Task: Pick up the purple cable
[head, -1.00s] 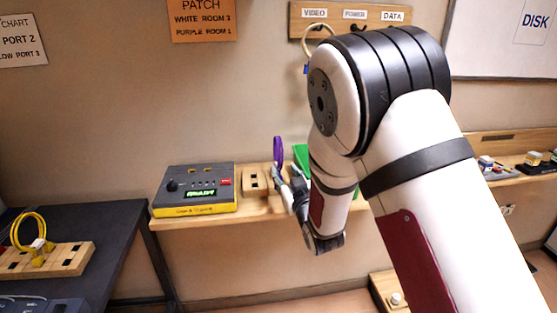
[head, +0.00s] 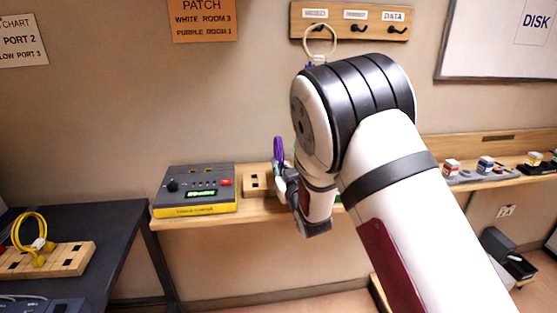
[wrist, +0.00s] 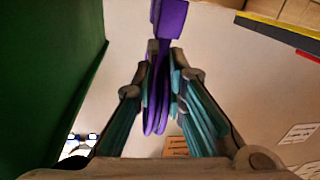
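The purple cable (head: 279,147) stands up as a narrow loop above my gripper (head: 283,178) in the head view, over the wooden shelf. In the wrist view the purple cable (wrist: 170,18) shows a blocky end at the top, and its strands run down between the fingers. My gripper's teal-padded fingers (wrist: 164,60) are close together with the purple strands filling the gap between them. It looks shut on the cable. My arm hides part of the shelf behind the gripper.
A grey and yellow device (head: 195,190) and a wooden socket block (head: 257,180) sit left of my gripper. A dark green surface (wrist: 45,80) fills the left of the wrist view. A white cable (head: 320,40) hangs on the wall rack. A yellow cable (head: 30,228) is far left.

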